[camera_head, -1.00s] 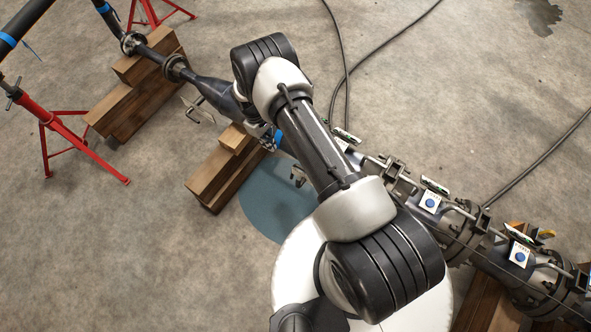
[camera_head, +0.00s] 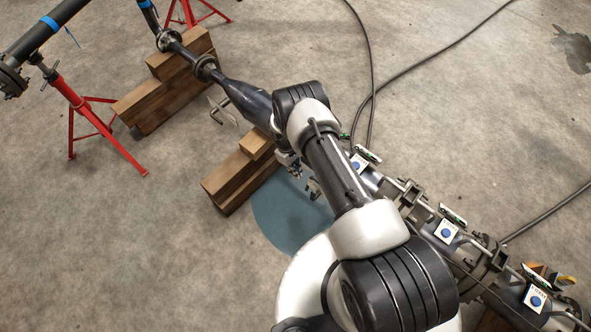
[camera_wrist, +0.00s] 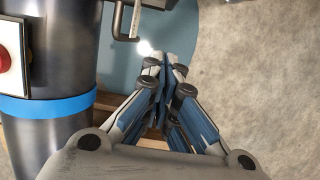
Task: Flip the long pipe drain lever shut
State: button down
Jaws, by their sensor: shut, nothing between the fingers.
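A dark pipe (camera_head: 246,98) runs diagonally across the head view, partly hidden behind my arm. It shows in the wrist view as a dark cylinder with a blue band (camera_wrist: 50,108). A bent metal lever (camera_wrist: 127,22) hangs beside the pipe at the top of the wrist view. A small lever (camera_head: 314,187) shows beside my forearm in the head view, over the teal floor disc. Another bent handle (camera_head: 222,108) is farther up the pipe. My gripper (camera_wrist: 165,62) is shut and empty, just below the bent lever and apart from it. In the head view my gripper (camera_head: 298,170) is partly hidden.
Wooden blocks (camera_head: 232,182) support the pipe beside my gripper. White plates with blue buttons (camera_head: 447,232) line the pipe at right; a red button (camera_wrist: 3,58) shows in the wrist view. Red stands (camera_head: 85,115) are at left. The teal disc (camera_head: 285,222) is clear.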

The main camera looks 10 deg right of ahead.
jog(key=s+d+f, duration=0.3)
jog(key=s+f, duration=0.1)
jog(key=f, duration=0.1)
jog(key=shift+s+f, duration=0.15)
jog(key=shift+f, duration=0.15)
jog(key=shift+d, duration=0.1)
jog(key=shift+s+r, duration=0.1)
jog(key=shift+s+d+t+p, duration=0.1)
jog(key=shift+t+p, duration=0.2)
jog(key=shift+p, duration=0.05)
jog(key=shift+s+d+y, duration=0.1)
jog(key=shift+d+y, duration=0.05)
jog(key=shift+y, duration=0.15)
